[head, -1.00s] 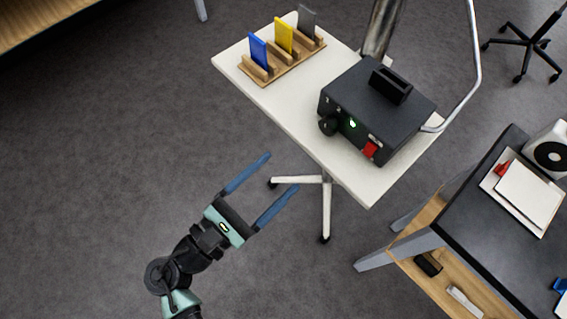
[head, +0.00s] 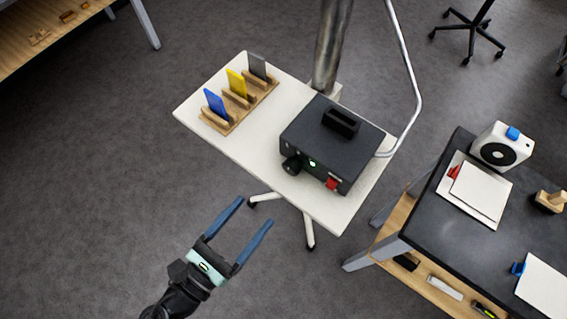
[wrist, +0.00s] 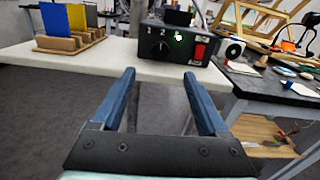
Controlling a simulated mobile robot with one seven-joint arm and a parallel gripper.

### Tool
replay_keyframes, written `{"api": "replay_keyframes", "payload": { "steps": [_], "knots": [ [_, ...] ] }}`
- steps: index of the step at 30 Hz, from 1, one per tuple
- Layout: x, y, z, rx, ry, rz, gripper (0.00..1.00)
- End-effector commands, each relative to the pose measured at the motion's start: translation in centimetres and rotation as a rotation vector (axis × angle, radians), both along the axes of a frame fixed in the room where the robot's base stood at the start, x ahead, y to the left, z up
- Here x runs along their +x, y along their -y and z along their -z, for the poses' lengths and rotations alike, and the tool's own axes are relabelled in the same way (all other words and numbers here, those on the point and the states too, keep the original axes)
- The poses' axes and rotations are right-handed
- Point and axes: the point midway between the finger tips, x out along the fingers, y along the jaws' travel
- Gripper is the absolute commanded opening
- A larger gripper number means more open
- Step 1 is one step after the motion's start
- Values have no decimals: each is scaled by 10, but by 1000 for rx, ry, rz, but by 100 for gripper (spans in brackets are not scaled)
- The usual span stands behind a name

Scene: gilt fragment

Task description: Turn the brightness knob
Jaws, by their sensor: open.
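The black box (head: 312,137) stands on a white table and has a slot block on top. Its front carries a black round knob (head: 292,165), a lit green light (head: 313,163) and a red switch (head: 332,183). In the wrist view the knob (wrist: 161,48) is on the left of the panel, below the marks 1 and 2. My gripper (head: 254,217) is open and empty, in front of the table's near edge and apart from the knob. In the wrist view its two blue fingers (wrist: 158,72) point toward the box, with the knob between and beyond their tips.
A wooden rack (head: 238,108) with blue, yellow and grey plates stands on the left of the white table (head: 197,92). A dark workbench (head: 433,222) with papers and a white speaker-like device (head: 501,146) is at the right. A metal post rises behind the box.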

Motion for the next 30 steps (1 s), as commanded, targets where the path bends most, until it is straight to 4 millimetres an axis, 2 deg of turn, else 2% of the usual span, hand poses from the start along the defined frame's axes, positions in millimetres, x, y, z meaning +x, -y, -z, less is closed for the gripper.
{"api": "replay_keyframes", "payload": {
  "steps": [9, 15, 21, 29, 30],
  "knots": [
    [54, 40, -2, 1, 2, 5, 77],
    [80, 58, -1, 3, 3, 3, 77],
    [91, 66, -1, 3, 3, 1, 77],
    [92, 67, 0, 3, 3, 0, 77],
    [92, 67, 0, 3, 3, 0, 73]
  ]
}}
